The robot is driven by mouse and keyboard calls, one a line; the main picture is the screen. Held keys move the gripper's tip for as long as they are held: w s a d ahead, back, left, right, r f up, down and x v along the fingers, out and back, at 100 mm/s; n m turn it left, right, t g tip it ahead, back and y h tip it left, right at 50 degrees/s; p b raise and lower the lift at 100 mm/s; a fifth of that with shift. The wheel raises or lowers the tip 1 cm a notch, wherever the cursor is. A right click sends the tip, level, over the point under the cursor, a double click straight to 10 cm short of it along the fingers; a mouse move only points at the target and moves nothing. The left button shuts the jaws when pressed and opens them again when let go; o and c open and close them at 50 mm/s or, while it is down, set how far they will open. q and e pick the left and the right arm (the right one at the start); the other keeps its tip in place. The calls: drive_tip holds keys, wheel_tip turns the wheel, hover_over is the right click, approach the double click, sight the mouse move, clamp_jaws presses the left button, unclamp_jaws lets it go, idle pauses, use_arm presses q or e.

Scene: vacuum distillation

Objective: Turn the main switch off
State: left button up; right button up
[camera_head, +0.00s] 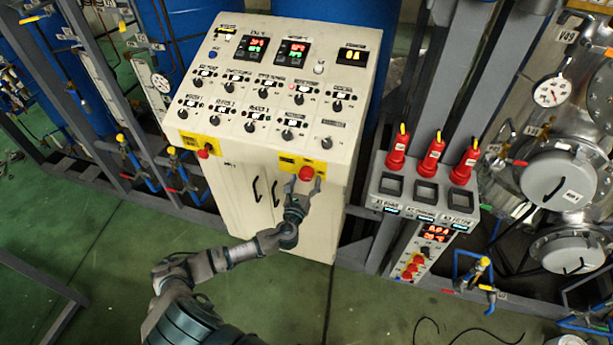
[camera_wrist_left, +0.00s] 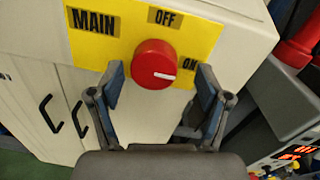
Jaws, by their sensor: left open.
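The main switch is a red round knob (camera_wrist_left: 154,60) on a yellow plate (camera_wrist_left: 100,45) marked MAIN, OFF and ON. Its white mark points to the right, close to the ON label and away from the OFF label above. In the head view the red knob (camera_head: 306,173) sits at the lower right of the cream control cabinet's front (camera_head: 235,125). My left gripper (camera_head: 303,186) is at the knob. In the left wrist view my left gripper (camera_wrist_left: 160,82) is open, one finger on each side of the knob, with visible gaps. My right gripper is not in view.
A second red button (camera_head: 205,153) is on the cabinet's left side. A grey stand (camera_head: 425,195) with several red-topped parts stands to the right. Metal vessels (camera_head: 555,175) are at the far right. The green floor (camera_head: 95,240) is open at the left.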

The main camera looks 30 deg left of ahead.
use_arm(q)
drive_tip(key=shift+w+a, duration=0.25)
drive_tip(key=shift+w, duration=0.4)
drive_tip(key=shift+a+f, duration=0.15)
drive_tip(key=shift+a, duration=0.3)
drive_tip(key=c, duration=0.6)
drive_tip(key=shift+d, duration=0.25)
drive_tip(key=c, duration=0.6)
drive_tip(key=shift+o, duration=0.2)
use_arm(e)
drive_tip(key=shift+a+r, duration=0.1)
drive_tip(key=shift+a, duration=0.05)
